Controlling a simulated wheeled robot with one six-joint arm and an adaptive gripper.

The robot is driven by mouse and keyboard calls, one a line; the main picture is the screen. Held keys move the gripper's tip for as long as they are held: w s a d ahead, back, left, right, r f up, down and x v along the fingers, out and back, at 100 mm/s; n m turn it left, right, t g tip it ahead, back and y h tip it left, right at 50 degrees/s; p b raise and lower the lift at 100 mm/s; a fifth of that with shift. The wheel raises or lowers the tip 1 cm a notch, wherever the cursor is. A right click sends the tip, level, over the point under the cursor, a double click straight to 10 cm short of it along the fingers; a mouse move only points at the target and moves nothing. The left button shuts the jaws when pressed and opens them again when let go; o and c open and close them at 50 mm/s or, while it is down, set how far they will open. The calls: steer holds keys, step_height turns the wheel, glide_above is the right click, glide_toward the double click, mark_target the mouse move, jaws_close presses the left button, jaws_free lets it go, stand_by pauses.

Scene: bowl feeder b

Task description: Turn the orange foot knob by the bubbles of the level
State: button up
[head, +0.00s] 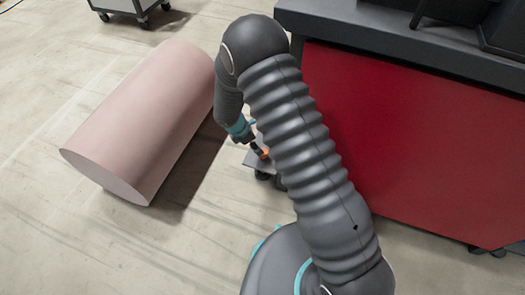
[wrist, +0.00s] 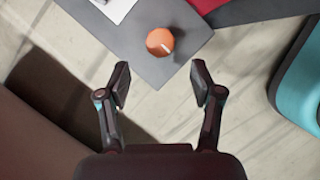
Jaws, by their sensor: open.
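The orange foot knob (wrist: 160,42) shows in the wrist view as a round orange cap with a pale mark, on a grey plate (wrist: 133,50). It lies ahead of my gripper (wrist: 160,84), between the lines of the two fingers but beyond their tips. The fingers are spread apart with nothing between them. In the head view the orange knob (head: 264,154) shows small beside my arm, low near the red cabinet. My gripper (head: 257,147) is close to it there, and my arm hides part of the plate. I cannot make out the level or its bubbles.
A red cabinet (head: 400,140) with a dark top stands on the right. A large pink cylinder (head: 140,115) lies on the floor to the left. A wheeled cart (head: 130,8) stands at the back left. Open concrete floor (head: 60,240) lies at the front left.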

mark_target(263, 155)
steer(key=x, duration=0.7)
steer(key=shift+w+d+f+b, duration=0.1)
steer(key=shift+d+f+b, duration=0.1)
steer(key=shift+b, duration=0.15)
steer(key=c, duration=1.1)
steer(key=shift+m, duration=0.4)
steer(key=m+g, duration=0.1)
steer(key=m, duration=0.1)
steer(key=m+g+b, duration=0.1)
steer(key=m, duration=0.1)
steer(key=shift+w+m+h, duration=0.1)
steer(key=shift+m+h, duration=0.2)
steer(key=m+g+b, duration=0.1)
steer(key=m, duration=0.1)
steer(key=m+g+b, duration=0.1)
steer(key=m, duration=0.2)
steer(key=shift+w+y, duration=0.1)
steer(key=shift+y, duration=0.3)
steer(key=shift+m, duration=0.4)
